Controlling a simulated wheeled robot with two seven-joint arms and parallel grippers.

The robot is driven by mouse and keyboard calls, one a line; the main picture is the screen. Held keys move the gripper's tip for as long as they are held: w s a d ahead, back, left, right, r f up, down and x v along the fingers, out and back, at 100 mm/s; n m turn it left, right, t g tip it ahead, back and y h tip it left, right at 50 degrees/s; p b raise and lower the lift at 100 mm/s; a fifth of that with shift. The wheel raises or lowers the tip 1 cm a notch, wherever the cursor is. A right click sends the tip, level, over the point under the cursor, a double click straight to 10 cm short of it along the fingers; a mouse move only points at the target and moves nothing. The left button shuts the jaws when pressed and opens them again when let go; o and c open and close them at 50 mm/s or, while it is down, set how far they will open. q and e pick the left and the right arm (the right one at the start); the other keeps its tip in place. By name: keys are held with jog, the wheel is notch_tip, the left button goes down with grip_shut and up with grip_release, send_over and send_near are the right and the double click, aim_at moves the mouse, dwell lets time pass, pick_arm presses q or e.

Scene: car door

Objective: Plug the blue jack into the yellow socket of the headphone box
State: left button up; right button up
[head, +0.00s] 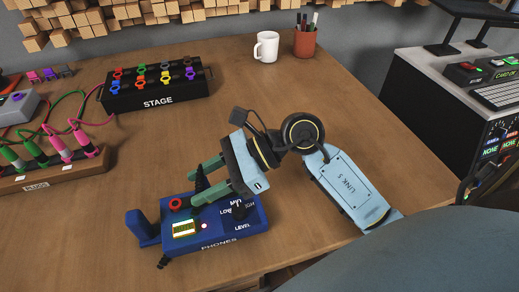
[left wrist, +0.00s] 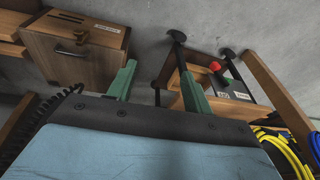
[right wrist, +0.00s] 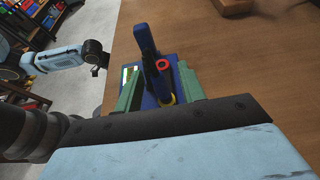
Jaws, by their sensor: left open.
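The blue headphone box (head: 240,238), marked PHONES, lies on the table with a red ring socket (head: 175,203) on top. My right gripper (head: 195,187) is over the box, its green fingers spread apart. A dark plug-like body (head: 200,178), likely the blue jack, stands between them. In the right wrist view the dark blue jack (right wrist: 163,88) is between the fingers, with gaps beside it. The yellow socket (right wrist: 172,98) shows as a ring beside its lower part. I cannot tell how deep the jack sits. My left gripper (left wrist: 153,92) is open and empty, away from the table.
A black STAGE box (head: 158,90) with coloured sockets is at the back left. A wooden PLUGS rack (head: 50,172) holds pink and green plugs at left. A white mug (head: 266,46) and a pen cup (head: 306,43) stand at the back. The table's right side is clear.

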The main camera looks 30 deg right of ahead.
jog(key=shift+v, duration=0.75)
pick_arm(q)
jog(key=shift+a+r+p, duration=0.15)
jog(key=shift+r+p, duration=0.25)
jog(key=shift+p, duration=0.35)
pick_arm(e)
jog(key=v, duration=1.2)
jog(key=shift+f, duration=0.1)
